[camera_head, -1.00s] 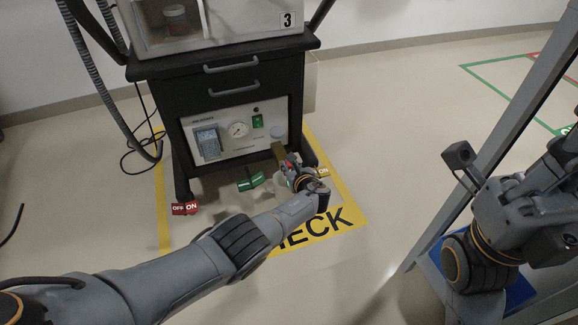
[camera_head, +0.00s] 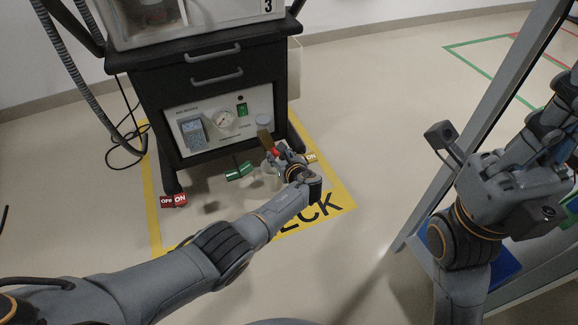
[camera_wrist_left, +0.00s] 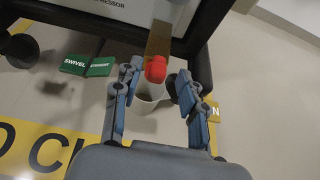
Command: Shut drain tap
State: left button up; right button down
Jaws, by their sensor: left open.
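The drain tap has a red handle (camera_wrist_left: 155,69) on a tan, brass-like piece (camera_wrist_left: 159,40) at the lower front of the ventilator cart. In the head view the tan piece (camera_head: 265,140) shows just beyond my left gripper (camera_head: 281,154). In the left wrist view my left gripper (camera_wrist_left: 160,72) is open, with one finger on each side of the red handle. I cannot tell whether a finger touches it. A pale cup (camera_wrist_left: 148,97) is below the handle, between the fingers. My right gripper's fingers cannot be made out; its arm is at the right.
The cart's panel (camera_head: 180,117) carries a gauge and a green switch. Green SWIVEL tags (camera_head: 238,172) and red OFF/ON tags (camera_head: 173,201) are low by the cart. Another ON tag (camera_head: 311,158) is right of the gripper. Yellow CHECK marking (camera_head: 340,196) borders the floor; a frame post stands right.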

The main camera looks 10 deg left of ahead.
pick_arm(q)
jog(key=shift+s+d+r, duration=0.25)
jog(key=shift+s+r, duration=0.05)
jog(key=shift+s, duration=0.35)
jog(key=v, duration=0.8)
jog(key=shift+s+d+r, duration=0.15)
jog(key=shift+s+r, duration=0.05)
